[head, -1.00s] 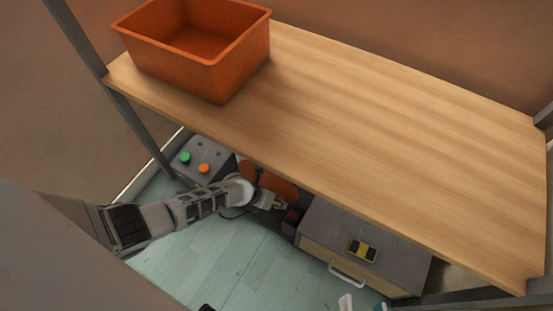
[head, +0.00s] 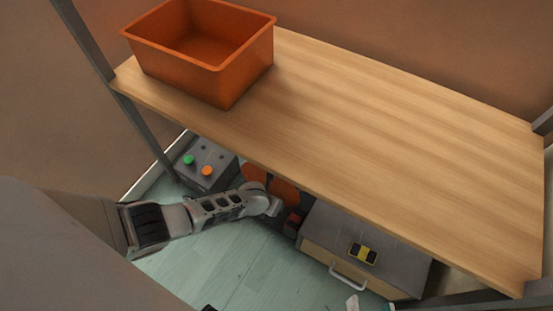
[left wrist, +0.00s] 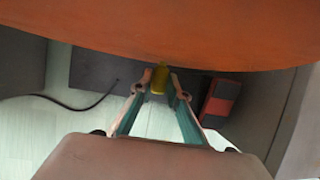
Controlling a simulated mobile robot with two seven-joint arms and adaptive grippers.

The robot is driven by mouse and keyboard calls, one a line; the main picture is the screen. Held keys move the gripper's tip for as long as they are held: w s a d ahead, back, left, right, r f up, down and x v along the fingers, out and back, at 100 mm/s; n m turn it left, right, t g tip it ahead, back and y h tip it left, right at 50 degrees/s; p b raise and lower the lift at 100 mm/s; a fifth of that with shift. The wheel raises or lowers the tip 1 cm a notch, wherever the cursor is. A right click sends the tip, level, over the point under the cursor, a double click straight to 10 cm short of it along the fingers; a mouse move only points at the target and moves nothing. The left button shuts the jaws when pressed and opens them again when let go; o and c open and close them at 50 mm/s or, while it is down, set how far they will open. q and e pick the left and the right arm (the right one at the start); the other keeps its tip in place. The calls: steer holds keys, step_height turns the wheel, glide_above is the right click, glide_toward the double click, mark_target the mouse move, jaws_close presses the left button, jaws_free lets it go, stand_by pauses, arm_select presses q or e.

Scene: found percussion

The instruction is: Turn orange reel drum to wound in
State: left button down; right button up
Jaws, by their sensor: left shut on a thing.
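The orange reel drum (head: 284,191) sits under the front edge of the wooden shelf, partly covered by the shelf and my left arm. In the left wrist view its broad orange face (left wrist: 160,35) fills the top. My left gripper (left wrist: 160,90) is shut on a small yellow handle (left wrist: 160,77) just below the drum's edge. In the head view the left fingers and the handle are hidden behind my wrist. My right gripper (head: 370,305) shows only as two fingertips, spread apart, at the bottom edge, with nothing visible between them.
An orange bin (head: 240,75) stands on the wooden shelf (head: 400,130). Below are a grey box (head: 205,180) with green and orange buttons, a small dark-and-red block (head: 292,224) and a grey-topped drawer cabinet (head: 325,225) carrying a yellow-black item (head: 363,253). The pale floor is clear in front.

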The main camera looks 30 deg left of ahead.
arm_select(q)
steer(key=shift+s+a+f+m+y, duration=0.15)
steer(key=shift+s+a+f+y, duration=0.1)
steer(key=shift+f+y, duration=0.25)
steer(key=shift+s+a+f+m+y, duration=0.1)
steer(key=shift+a+f+m+y, duration=0.15)
steer(key=shift+y, duration=0.35)
steer(key=shift+w+a+y, duration=0.1)
steer(key=shift+a+y, duration=0.1)
steer(key=shift+y, duration=0.1)
steer(key=c, duration=1.9)
jaws_free()
steer(key=shift+w, duration=0.1)
steer(key=shift+r, duration=0.1)
steer(key=shift+r, duration=0.15)
steer(key=shift+v, duration=5.8)
steer(key=shift+c, duration=0.6)
